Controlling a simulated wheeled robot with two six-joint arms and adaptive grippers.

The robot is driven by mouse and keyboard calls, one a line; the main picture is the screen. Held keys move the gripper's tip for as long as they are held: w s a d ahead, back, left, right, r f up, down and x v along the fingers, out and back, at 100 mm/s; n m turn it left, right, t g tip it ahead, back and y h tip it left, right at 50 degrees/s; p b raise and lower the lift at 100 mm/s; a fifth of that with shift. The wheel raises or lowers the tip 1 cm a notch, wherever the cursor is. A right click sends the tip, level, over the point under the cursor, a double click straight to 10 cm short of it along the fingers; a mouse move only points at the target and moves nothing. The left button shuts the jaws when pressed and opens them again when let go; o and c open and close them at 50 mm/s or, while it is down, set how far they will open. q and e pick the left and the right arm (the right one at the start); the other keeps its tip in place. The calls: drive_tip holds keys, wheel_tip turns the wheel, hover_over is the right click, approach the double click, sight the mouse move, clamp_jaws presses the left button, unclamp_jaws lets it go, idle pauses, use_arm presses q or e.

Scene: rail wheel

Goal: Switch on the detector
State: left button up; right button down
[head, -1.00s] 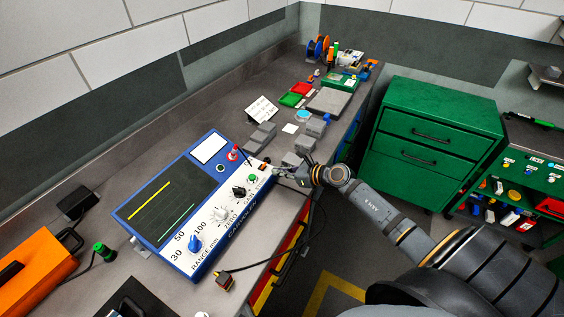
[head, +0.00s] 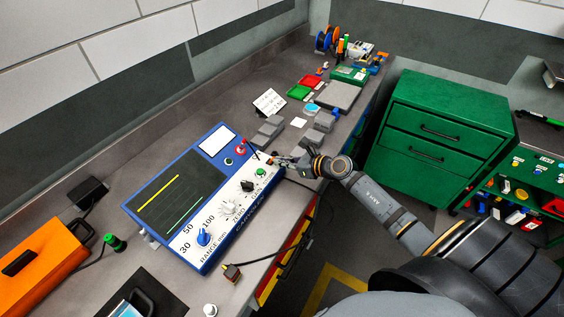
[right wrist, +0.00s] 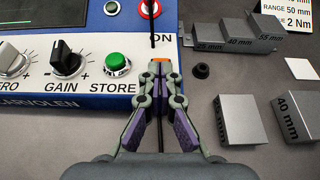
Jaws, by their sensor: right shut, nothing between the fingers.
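The detector (head: 164,199) is a blue case with a dark screen and a white front panel, lying tilted on the bench. A yellow and a green line show on its screen. In the right wrist view its panel (right wrist: 100,85) carries the GAIN knob (right wrist: 66,62), the green STORE button (right wrist: 115,61) and a partly hidden label ending in "ON". A thin black lever with a red part (right wrist: 150,9) stands above that label. My right gripper (right wrist: 160,66) is shut and empty at the panel's right end, close to an orange piece (right wrist: 160,59). Contact cannot be told. My left gripper is not seen.
Grey step blocks (head: 268,131) and other grey blocks (head: 323,121) lie just beyond the detector. A black cable (head: 285,262) hangs at the bench front. An orange case (head: 38,262) stands at left. A green drawer cabinet (head: 440,135) stands right of the bench.

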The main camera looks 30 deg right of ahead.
drive_tip(key=shift+w+a+r, duration=0.3)
drive_tip(key=shift+w+r, duration=0.15)
drive_tip(key=shift+r, duration=0.15)
idle(0.7)
drive_tip(key=shift+w+a+r+b, duration=0.4)
drive_tip(key=shift+w+a+b, duration=0.05)
drive_tip(key=shift+w, duration=0.3)
idle(1.2)
drive_tip(key=shift+r+p, duration=0.75)
drive_tip(key=shift+r, duration=0.1)
drive_tip(key=shift+d, duration=0.15)
